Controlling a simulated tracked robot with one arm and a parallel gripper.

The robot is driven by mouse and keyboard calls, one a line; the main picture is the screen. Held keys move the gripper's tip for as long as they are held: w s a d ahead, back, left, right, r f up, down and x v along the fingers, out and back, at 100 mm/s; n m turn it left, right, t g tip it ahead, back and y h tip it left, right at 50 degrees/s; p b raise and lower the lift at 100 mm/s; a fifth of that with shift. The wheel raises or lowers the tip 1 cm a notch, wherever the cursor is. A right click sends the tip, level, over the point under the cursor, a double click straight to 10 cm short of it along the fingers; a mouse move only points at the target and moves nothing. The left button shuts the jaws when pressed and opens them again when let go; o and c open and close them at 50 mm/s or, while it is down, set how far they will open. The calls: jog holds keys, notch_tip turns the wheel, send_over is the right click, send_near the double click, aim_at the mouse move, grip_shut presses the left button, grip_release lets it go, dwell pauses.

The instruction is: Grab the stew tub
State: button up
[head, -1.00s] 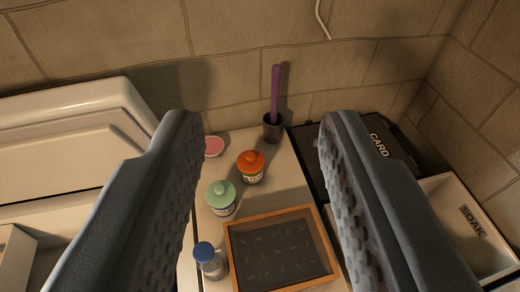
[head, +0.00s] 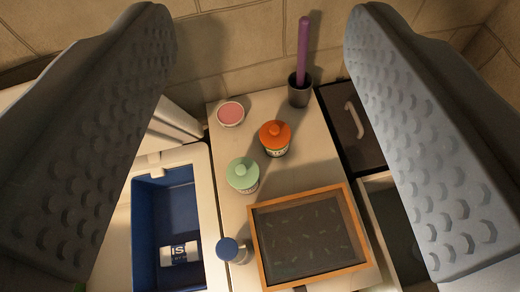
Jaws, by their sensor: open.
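I cannot tell for sure which container is the stew tub, as no label reads clearly. A jar with an orange lid (head: 275,138) and a jar with a green lid (head: 242,174) stand upright on the pale counter (head: 240,215). A small round tub with a pink top (head: 231,113) is behind them to the left. My gripper (head: 255,15) is open and empty. Its two fingers frame the picture left and right, with the jars in the gap as seen from here, apart from the fingers.
A wood-framed dark tray (head: 308,240) lies in front, with a blue-capped bottle (head: 231,250) at its left. A purple-handled tool stands in a dark cup (head: 299,92) near the wall. Left is a blue basin (head: 165,215) holding a white can (head: 181,253). Right is a dark handled box (head: 345,135).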

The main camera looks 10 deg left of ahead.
jog(key=w+d+f+m+g+y+b, duration=0.1)
jog(key=w+f+m+g, duration=0.1)
jog(key=w+f, duration=0.3)
jog(key=w+f+m+g+b, duration=0.1)
jog(key=w+f+m, duration=0.15)
jog(key=f, duration=0.45)
jog(key=m+g+y+b, duration=0.5)
jog(key=m+y+b, duration=0.3)
jog(key=m, duration=1.1)
send_near(279, 132)
jog(key=shift+m+y, duration=0.25)
jog(key=shift+y, duration=0.55)
jog(key=w+a+f, duration=0.1)
jog(key=a+f, duration=0.1)
jog(key=w+a+f, duration=0.1)
jog(key=a+f, duration=0.1)
jog(key=shift+w+a+f, duration=0.1)
jog(key=shift+w, duration=0.2)
jog(key=shift+w+a+f+b, duration=0.15)
jog(key=shift+w+f+b, duration=0.1)
jog(key=shift+w+b, duration=0.1)
jog(key=x, duration=0.2)
jog(key=b+x, duration=0.1)
jog(key=shift+w+a, duration=0.25)
jog(key=shift+w, duration=0.2)
jog(key=shift+w+a, duration=0.15)
jog(key=shift+a, duration=0.15)
